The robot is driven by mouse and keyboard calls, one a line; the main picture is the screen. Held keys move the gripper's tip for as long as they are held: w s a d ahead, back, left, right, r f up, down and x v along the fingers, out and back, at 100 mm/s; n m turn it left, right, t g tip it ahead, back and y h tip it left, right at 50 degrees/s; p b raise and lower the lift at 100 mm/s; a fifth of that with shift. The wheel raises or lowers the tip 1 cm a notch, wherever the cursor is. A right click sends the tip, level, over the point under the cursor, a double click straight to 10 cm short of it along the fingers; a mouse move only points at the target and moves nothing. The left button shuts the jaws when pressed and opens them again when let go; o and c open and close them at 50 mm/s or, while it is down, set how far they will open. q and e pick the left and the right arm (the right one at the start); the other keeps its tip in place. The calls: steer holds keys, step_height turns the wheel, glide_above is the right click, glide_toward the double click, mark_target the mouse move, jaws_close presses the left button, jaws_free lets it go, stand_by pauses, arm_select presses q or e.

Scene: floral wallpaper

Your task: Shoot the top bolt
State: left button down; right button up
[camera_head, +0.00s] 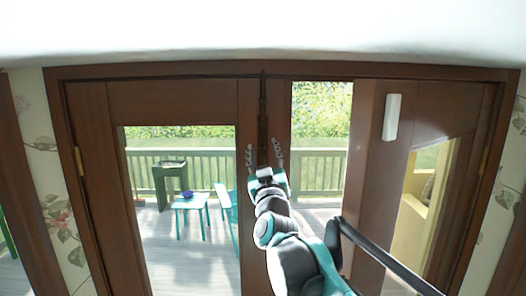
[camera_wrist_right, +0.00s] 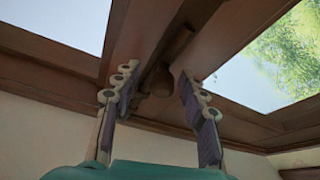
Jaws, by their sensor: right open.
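The top bolt (camera_head: 263,104) is a dark upright rod on the inner edge stile of the left door leaf (camera_head: 170,102), reaching up toward the top frame. My right gripper (camera_head: 263,150) is open, its two fingers on either side of the bolt's lower part. In the right wrist view, the open gripper (camera_wrist_right: 156,80) has a dark bolt knob (camera_wrist_right: 158,83) between and slightly beyond its fingertips. I cannot tell whether the fingers touch it. Whether the rod's tip enters the frame is too small to tell. My left gripper is not in view.
The right door leaf (camera_head: 371,150) stands ajar, with a white fitting (camera_head: 391,117) on it. The top frame (camera_head: 190,70) runs above.

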steer(key=v, duration=1.1)
steer(key=shift+s+f, duration=0.15)
steer(key=shift+s, duration=0.2)
